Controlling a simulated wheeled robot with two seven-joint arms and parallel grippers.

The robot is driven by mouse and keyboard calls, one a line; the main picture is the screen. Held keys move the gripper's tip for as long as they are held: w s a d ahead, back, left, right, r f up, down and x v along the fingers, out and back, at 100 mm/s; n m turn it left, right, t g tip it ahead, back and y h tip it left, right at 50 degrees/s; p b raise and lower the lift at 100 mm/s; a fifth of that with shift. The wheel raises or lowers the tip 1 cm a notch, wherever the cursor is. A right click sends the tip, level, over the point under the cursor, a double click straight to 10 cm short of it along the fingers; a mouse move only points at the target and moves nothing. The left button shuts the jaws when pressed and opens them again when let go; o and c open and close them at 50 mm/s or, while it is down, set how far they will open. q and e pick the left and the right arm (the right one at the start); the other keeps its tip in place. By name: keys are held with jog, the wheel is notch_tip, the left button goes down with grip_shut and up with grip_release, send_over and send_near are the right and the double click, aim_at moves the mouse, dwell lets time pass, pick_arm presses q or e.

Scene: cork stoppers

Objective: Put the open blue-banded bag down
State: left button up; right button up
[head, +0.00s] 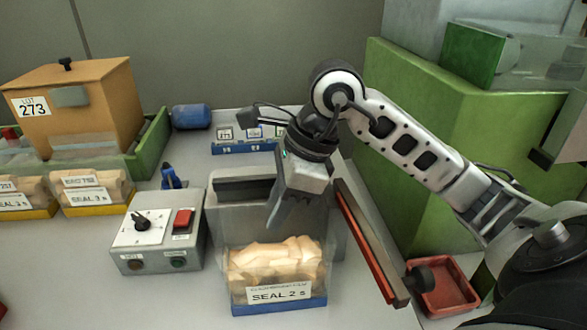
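The blue-banded bag (277,268) is a clear bag of pale corks with a blue band along its bottom and a label reading "SEAL 2 s". It is upright at the front of the grey sealer (226,220), and its clear top is hard to make out. My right gripper (286,218) points down just above the corks, at the bag's upper part. One dark finger shows clearly. I cannot tell whether the fingers are closed on the bag's film, or whether the bag's bottom touches the table. My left gripper is out of view.
A grey control box (158,232) with a dial and red switch stands left of the sealer. Two yellow-banded bags (95,190) sit further left by an orange box (80,108). A red tray (445,288) lies right.

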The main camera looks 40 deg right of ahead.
jog(key=v, duration=1)
jog(key=shift+s+f, duration=0.1)
